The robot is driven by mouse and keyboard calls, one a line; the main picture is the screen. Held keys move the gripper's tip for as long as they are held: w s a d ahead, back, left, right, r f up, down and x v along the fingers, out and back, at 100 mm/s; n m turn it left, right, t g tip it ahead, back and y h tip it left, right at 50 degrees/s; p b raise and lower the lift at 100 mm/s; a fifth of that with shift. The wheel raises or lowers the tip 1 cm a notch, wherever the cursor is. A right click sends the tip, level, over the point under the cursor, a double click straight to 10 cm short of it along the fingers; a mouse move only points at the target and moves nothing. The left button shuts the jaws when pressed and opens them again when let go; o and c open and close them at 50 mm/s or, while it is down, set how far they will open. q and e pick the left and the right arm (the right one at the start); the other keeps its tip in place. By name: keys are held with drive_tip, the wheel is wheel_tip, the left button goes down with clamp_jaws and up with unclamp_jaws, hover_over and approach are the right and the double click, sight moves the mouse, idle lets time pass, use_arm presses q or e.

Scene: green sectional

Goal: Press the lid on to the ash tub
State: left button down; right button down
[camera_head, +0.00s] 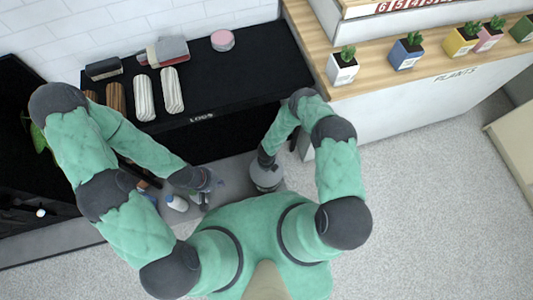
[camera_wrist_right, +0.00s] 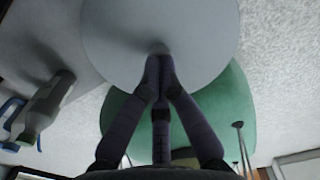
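A round pale grey lid (camera_wrist_right: 205,30) with a small knob fills the top of the right wrist view. My right gripper (camera_wrist_right: 158,55) has its fingers brought together at the knob. In the head view the lid (camera_head: 267,177) is a grey disc below my right wrist, on or over the ash tub. The tub is mostly hidden beneath it, and I cannot tell whether the lid is seated. My left gripper (camera_head: 206,183) is low over the grey slab, to the left of the lid and apart from it. Its finger opening is unclear.
A white bottle (camera_head: 177,203) with blue parts is beside my left gripper. A wooden counter (camera_head: 375,85) with potted plants stands right. Pale floor (camera_head: 430,200) is clear at right.

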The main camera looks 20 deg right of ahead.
drive_tip(key=shift+r, duration=0.1)
drive_tip(key=shift+r+p, duration=0.65)
drive_tip(key=shift+r, duration=0.8)
drive_tip(key=shift+f+b, duration=0.6)
drive_tip(key=shift+f, duration=0.9)
idle(1.5)
drive_tip(key=shift+r+p, duration=0.6)
drive_tip(key=shift+r, duration=0.85)
drive_tip(key=shift+f+b, duration=0.65)
drive_tip(key=shift+f, duration=0.9)
idle(0.5)
